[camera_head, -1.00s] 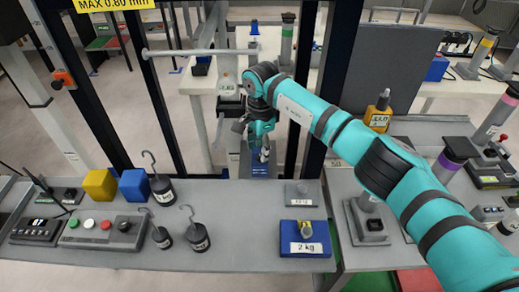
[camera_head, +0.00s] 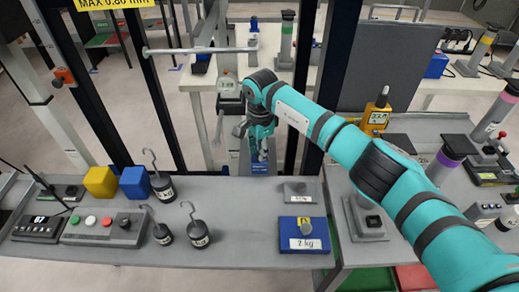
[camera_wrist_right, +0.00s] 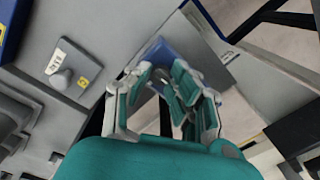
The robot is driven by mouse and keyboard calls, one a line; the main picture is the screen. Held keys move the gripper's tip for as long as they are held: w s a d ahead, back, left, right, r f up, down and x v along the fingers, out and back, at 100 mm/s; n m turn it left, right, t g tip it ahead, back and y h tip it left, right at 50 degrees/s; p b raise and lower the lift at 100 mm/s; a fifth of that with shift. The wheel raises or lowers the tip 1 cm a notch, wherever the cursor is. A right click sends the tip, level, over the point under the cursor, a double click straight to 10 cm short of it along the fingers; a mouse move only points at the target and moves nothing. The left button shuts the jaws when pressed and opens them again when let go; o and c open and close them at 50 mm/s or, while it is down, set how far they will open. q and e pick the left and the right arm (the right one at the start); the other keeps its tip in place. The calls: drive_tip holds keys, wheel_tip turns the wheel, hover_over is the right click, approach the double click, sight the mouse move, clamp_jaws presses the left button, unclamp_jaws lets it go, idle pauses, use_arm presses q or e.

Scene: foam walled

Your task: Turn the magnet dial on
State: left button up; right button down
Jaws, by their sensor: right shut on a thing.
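The magnet dial sits on a magnetic base with a blue body (camera_head: 260,168), beyond the back edge of the grey bench between dark posts. My right gripper (camera_head: 262,152) reaches down onto it from above. In the right wrist view, the blue body (camera_wrist_right: 160,50) lies on a grey plate just past my right gripper (camera_wrist_right: 175,85). The fingers are closed in around the dial, which they mostly hide. I cannot tell the dial's angle or its marking. My left gripper is not in view.
The grey bench (camera_head: 110,254) holds a yellow cube (camera_head: 100,182), a blue cube (camera_head: 135,183), several hooked weights and a blue 2 kg block (camera_head: 303,235). Dark posts stand close to the gripper on both sides.

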drive_tip(key=m+b, duration=0.2)
drive_tip(key=m, duration=0.1)
drive_tip(key=shift+f+m, duration=0.15)
drive_tip(key=shift+m, duration=0.15)
drive_tip(key=m+b, duration=0.2)
drive_tip(key=m, duration=0.2)
drive_tip(key=shift+m+b, duration=0.3)
drive_tip(key=m+b, duration=0.1)
drive_tip(key=m, duration=0.3)
drive_tip(key=shift+m, duration=0.3)
drive_tip(key=m+b, duration=0.1)
drive_tip(key=m, duration=0.4)
drive_tip(key=shift+h, duration=0.3)
drive_tip(key=c, duration=1.2)
unclamp_jaws()
drive_tip(key=shift+o, duration=0.2)
drive_tip(key=shift+r, duration=0.2)
